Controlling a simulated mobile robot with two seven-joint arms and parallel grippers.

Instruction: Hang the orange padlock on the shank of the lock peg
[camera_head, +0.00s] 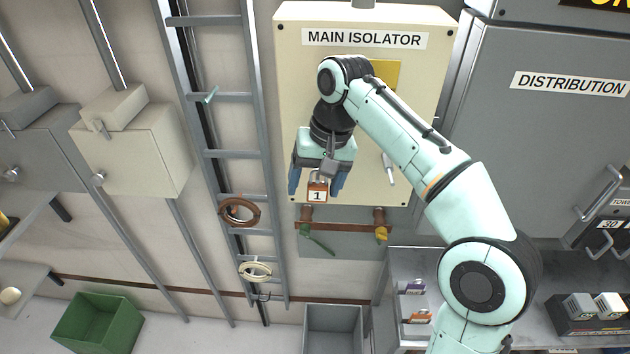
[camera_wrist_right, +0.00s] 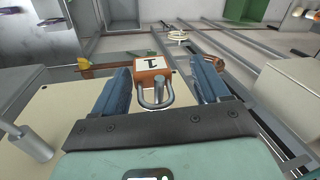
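The orange padlock (camera_head: 317,194), with a white label reading 1, is in front of the lower part of the main isolator panel. In the right wrist view the padlock (camera_wrist_right: 150,70) shows its grey U-shaped shackle toward the camera. A grey round-ended peg (camera_wrist_right: 159,90) shows inside the shackle loop, so the shackle appears to be around it. My right gripper (camera_head: 317,184) is open, with its blue fingers on either side of the padlock. In the wrist view (camera_wrist_right: 165,85) a clear gap shows at the right finger; the left finger is close to the padlock, contact unclear. My left gripper is out of view.
The main isolator panel (camera_head: 429,100) has a grey handle (camera_head: 389,168) right of the gripper. A ladder (camera_head: 224,155) with hanging rings stands left. The distribution cabinet (camera_head: 545,140) is at right.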

